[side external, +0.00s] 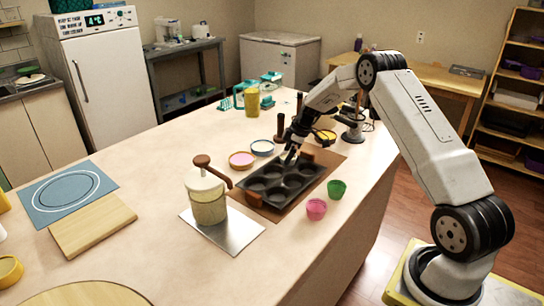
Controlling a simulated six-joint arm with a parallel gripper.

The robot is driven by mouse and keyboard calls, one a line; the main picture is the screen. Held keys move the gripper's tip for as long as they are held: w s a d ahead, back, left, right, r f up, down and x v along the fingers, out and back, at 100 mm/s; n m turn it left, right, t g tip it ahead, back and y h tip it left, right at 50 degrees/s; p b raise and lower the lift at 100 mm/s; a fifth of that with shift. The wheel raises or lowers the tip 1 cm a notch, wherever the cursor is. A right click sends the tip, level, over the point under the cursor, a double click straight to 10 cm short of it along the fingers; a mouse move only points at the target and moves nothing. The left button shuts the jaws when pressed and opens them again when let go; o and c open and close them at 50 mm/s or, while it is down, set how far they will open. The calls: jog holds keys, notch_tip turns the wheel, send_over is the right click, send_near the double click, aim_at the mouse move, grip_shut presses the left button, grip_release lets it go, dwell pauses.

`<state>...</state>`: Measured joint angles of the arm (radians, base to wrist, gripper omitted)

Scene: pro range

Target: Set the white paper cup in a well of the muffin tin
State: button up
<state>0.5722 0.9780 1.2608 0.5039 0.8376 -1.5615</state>
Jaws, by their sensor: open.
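The dark muffin tin (258,202) lies on a brown board on the counter, with several round wells showing. My gripper (290,158) is over the far edge of the tin, pointing down, with its jaws open. It is small and dark here, and I cannot make out anything between its fingers. A pink cup (316,210) and a green cup (337,189) stand on the counter to the right of the tin.
A jar with a brown-handled lid (207,200) stands on a metal sheet left of the tin. Two shallow bowls (242,160) and (262,147) and brown upright pegs (280,128) stand behind it. A wooden board (92,224) and blue mat (70,192) lie left. The counter's front middle is clear.

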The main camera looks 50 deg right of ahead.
aim_at(282, 155)
jog(key=shift+r, duration=1.95)
jog(key=shift+v, duration=3.95)
jog(key=shift+a, duration=0.1)
jog(key=s+a+f+m+h, duration=0.15)
jog(key=s+a, duration=0.25)
jog(key=a, duration=0.4)
jog(key=s+a+m+g, duration=0.1)
jog(key=s+a+m, duration=0.1)
jog(key=s+a, duration=0.4)
jog(key=s+a+m+h, duration=0.1)
jog(key=s+a+m, duration=0.15)
jog(key=a, duration=0.65)
jog(key=shift+m, duration=0.8)
jog(key=s+a, duration=0.1)
jog(key=s, duration=0.2)
jog(key=s+a+f, duration=0.1)
jog(key=s+a, duration=0.1)
jog(key=s, duration=0.1)
jog(key=s+a+f, duration=0.1)
jog(key=s+a, duration=0.1)
jog(key=s, duration=0.2)
jog(key=shift+a+f, duration=0.1)
jog(key=shift+f, duration=0.05)
